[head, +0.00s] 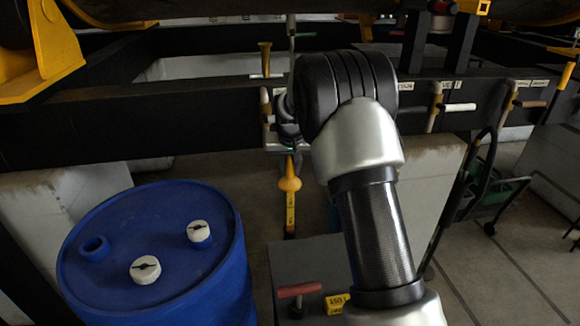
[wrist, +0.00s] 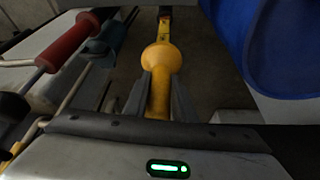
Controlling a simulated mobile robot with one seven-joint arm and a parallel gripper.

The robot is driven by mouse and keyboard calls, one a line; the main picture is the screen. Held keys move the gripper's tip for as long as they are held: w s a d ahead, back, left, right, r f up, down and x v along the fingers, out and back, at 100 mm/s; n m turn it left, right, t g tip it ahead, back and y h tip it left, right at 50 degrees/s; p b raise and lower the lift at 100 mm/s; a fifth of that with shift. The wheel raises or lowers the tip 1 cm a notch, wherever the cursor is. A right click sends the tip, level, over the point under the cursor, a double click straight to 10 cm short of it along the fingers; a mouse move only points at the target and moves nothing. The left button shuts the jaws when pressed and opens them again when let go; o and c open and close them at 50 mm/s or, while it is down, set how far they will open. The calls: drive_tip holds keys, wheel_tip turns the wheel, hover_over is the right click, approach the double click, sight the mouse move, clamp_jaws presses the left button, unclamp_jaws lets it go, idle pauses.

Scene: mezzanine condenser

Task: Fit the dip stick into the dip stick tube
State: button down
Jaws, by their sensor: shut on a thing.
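My gripper (head: 289,150) is shut on the yellow dip stick (head: 290,186), gripping its handle just above a round bulb. The stick hangs down from the gripper, with a black-and-yellow part below the bulb. In the wrist view the handle of the dip stick (wrist: 160,60) sits between the two fingers of my gripper (wrist: 161,90). A brass flared pipe mouth (head: 265,58), which looks like the dip stick tube, stands upright at the dark beam, above and left of the gripper and apart from the stick. My arm hides part of the beam.
A blue drum (head: 155,250) with white caps stands at lower left. A grey box (head: 300,262) with a red handle (head: 299,290) is below the stick.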

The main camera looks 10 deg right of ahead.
sight(290, 214)
drive_tip(key=shift+f+b, duration=5.85)
drive_tip(key=shift+f, duration=3.75)
drive_tip(key=c, duration=1.4)
unclamp_jaws()
drive_tip(key=p+v, duration=0.3)
drive_tip(key=v, duration=1.4)
drive_tip(key=shift+r, duration=0.25)
drive_tip(key=shift+d, duration=0.1)
